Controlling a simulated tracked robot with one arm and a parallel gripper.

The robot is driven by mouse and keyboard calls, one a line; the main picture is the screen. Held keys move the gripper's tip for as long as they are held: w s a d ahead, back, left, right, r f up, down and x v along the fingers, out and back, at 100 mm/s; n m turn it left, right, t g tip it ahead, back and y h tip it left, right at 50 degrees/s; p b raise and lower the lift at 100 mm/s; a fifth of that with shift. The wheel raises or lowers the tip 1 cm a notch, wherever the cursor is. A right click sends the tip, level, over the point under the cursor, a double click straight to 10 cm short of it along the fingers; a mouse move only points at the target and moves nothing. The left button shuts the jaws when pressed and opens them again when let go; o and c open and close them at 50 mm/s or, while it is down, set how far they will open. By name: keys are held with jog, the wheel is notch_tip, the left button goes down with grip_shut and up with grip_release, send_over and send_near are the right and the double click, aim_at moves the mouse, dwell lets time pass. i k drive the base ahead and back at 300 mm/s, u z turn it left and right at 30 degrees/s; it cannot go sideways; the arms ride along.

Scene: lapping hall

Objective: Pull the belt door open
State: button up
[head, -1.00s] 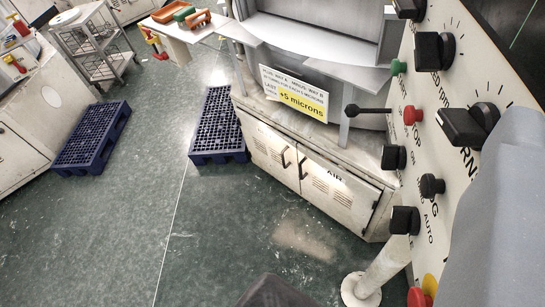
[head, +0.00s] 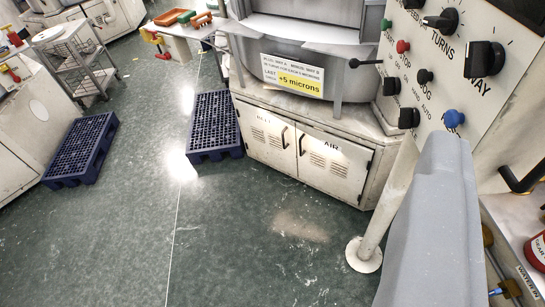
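The belt door (head: 262,141) is the left of two cream cabinet doors low on the machine, with "BELT" lettered near its top. It looks shut, flush with the front. Its dark upright handle (head: 284,137) is at its right edge, close to the handle (head: 301,145) of the air door (head: 338,172), which is also shut. My gripper's fingers do not show. A large smooth grey form at the lower right seems to be part of my arm, well right of the doors and apart from them.
A control panel (head: 437,62) with knobs overhangs at upper right. A white post (head: 386,215) with a round foot stands right of the cabinet. Blue pallets stand left of the cabinet (head: 214,126) and far left (head: 82,149). The green floor (head: 255,240) before the doors is clear.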

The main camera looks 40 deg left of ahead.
aim_at(270, 137)
jog(key=u, duration=1.05)
jog(key=i, duration=2.4)
jog(key=z, duration=0.5)
